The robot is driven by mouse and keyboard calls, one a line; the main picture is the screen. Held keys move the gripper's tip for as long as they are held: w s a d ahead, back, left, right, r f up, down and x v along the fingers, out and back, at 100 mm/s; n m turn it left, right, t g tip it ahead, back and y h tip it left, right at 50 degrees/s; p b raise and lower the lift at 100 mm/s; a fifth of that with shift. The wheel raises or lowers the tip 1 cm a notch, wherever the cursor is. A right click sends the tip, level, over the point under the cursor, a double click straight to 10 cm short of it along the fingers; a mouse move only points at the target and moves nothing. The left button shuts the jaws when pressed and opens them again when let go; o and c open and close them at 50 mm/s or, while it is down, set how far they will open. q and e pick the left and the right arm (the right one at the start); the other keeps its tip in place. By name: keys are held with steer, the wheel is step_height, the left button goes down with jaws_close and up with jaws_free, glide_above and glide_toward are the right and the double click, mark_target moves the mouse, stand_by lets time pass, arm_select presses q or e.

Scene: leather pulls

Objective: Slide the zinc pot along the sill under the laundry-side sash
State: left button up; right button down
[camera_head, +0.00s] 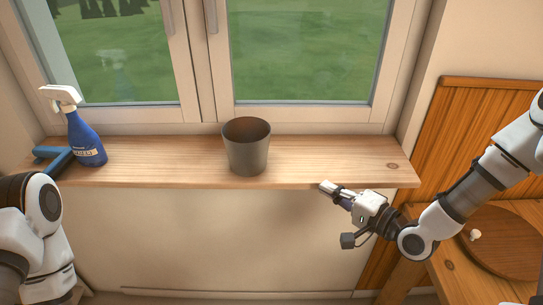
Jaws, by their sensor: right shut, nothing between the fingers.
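The zinc pot (247,152) stands upright on the wooden sill (325,165), near its middle, below the right-hand sash (302,55). It looks dark grey and empty, with its rim facing up. My right gripper (327,187) is shut and empty. It is at the sill's front edge, to the right of the pot and apart from it. My left arm comes in at the lower left, and its gripper is out of the picture.
A blue spray bottle (86,140) with a white head stands at the sill's left end, beside a blue tool (54,158). The sill is clear on both sides of the pot. A wooden table with a round board (503,245) is at the right.

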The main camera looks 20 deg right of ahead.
steer(key=shift+t+y, duration=0.3)
steer(key=shift+y, duration=0.2)
steer(key=w+a+r, duration=0.1)
steer(key=w, duration=0.2)
steer(key=w+a+r+p, duration=0.1)
steer(key=w+a, duration=0.1)
steer(key=w, duration=0.1)
steer(key=w+a+r, duration=0.1)
steer(key=w+a, duration=0.1)
steer(key=w, duration=0.2)
steer(key=shift+a, duration=0.25)
steer(key=shift+w+a+p, duration=0.15)
steer(key=shift+a+p, duration=0.15)
steer(key=shift+a, duration=0.35)
steer(key=shift+w+a+p, duration=0.15)
steer(key=shift+a+p, duration=0.15)
steer(key=shift+a, duration=0.3)
steer(key=shift+w+a, duration=0.15)
steer(key=shift+a, duration=0.4)
steer(key=shift+f, duration=0.1)
